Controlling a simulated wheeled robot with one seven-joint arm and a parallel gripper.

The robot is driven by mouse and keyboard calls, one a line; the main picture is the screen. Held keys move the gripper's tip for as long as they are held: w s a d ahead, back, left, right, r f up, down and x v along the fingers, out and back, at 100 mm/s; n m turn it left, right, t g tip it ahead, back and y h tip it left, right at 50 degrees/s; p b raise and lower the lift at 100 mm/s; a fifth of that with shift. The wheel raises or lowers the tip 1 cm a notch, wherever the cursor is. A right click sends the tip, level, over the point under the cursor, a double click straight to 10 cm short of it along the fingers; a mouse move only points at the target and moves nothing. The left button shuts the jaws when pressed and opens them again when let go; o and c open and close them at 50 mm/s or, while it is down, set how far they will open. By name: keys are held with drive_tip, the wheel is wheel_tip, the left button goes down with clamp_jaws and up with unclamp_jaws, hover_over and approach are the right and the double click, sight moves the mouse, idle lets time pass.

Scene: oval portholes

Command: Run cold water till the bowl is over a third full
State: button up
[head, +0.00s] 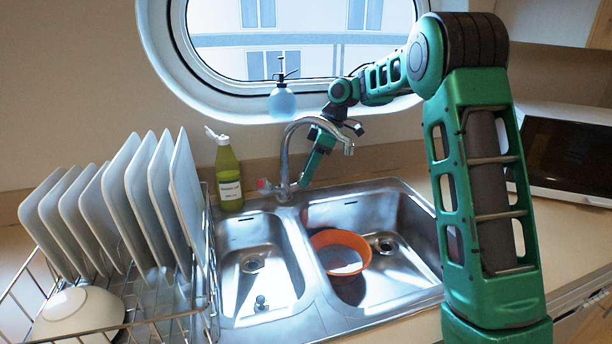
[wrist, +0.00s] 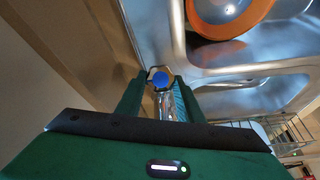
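The orange bowl (head: 322,239) sits in the right sink basin beside its drain. It also shows at the top of the wrist view (wrist: 191,24). Its pale inside shows, but I cannot make out a water level. The chrome faucet (head: 284,165) arches over the right basin, with no stream visible below its spout. A red-marked tap handle (head: 265,185) is on its left. In the wrist view a blue-capped tap handle (wrist: 160,79) lies between the fingertips of my gripper (wrist: 160,88). The fingers look close to it on both sides; whether they press on it is unclear.
A green bottle (head: 229,178) stands behind the left basin (head: 240,290). A dish rack (head: 208,290) with several plates and a white bowl is at the left. A blue spray bottle (head: 282,103) is at the porthole. A microwave (head: 570,150) stands at the right.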

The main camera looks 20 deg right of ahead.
drive_tip(key=shift+c, duration=0.3)
drive_tip(key=shift+r+n+t, duration=0.1)
drive_tip(key=shift+n+t, duration=0.3)
drive_tip(key=shift+n, duration=0.1)
drive_tip(key=o, duration=1.1)
drive_tip(key=shift+c, duration=0.2)
drive_tip(key=v, duration=1)
drive_tip(key=shift+r, duration=0.35)
drive_tip(key=shift+w+d, duration=0.1)
